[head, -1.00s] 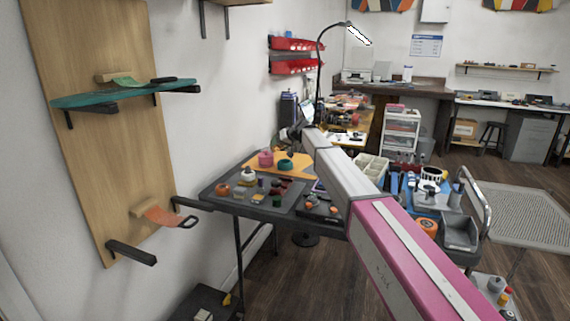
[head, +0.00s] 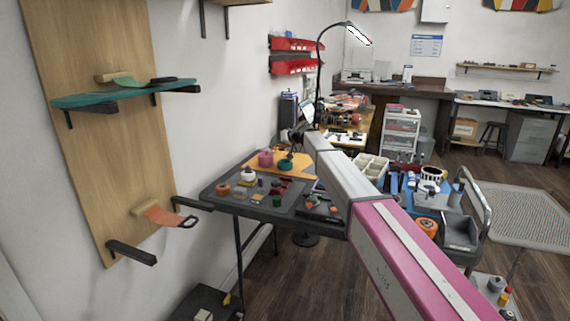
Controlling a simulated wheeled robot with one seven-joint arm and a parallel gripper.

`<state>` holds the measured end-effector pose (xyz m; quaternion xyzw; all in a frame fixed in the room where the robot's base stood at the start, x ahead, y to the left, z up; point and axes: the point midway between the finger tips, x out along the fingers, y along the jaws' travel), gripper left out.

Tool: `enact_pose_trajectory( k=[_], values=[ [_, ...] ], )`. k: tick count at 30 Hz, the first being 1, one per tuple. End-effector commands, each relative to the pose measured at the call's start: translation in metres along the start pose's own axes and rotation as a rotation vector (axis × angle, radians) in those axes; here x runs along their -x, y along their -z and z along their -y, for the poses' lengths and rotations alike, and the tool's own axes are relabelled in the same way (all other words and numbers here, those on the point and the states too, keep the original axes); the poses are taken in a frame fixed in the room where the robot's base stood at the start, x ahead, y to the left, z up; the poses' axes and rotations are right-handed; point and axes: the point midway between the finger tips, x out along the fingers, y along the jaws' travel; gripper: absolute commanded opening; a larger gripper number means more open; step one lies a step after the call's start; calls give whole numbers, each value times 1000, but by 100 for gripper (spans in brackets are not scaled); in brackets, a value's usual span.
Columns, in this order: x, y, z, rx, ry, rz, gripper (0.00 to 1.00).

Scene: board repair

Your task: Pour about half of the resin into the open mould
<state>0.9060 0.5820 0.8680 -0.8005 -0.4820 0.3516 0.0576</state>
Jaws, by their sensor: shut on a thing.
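My arm reaches from the lower right to the far side of the dark table. My gripper (head: 294,146) is small and dark at its far end, above the orange mat (head: 294,173). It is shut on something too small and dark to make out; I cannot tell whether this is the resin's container. A pink round thing (head: 265,159) and a teal round thing (head: 286,165) are on the mat, the teal one just below my gripper. I cannot tell which thing is the open mould, and no resin or stream of it can be made out.
The dark table (head: 232,206) holds several small coloured pieces, with an orange ring (head: 223,189) at its left. A blue-topped cart (head: 452,197) with an orange roll (head: 427,227) stands to the right. A wall board with shelves (head: 100,150) is at left.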

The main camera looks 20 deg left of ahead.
Motion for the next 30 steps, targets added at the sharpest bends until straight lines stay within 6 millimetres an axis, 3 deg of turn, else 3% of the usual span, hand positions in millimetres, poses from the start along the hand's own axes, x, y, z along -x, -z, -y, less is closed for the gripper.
enact_pose_trajectory(
  k=[30],
  values=[
    [-2,1,3,0,18,-31,34]
  ],
)
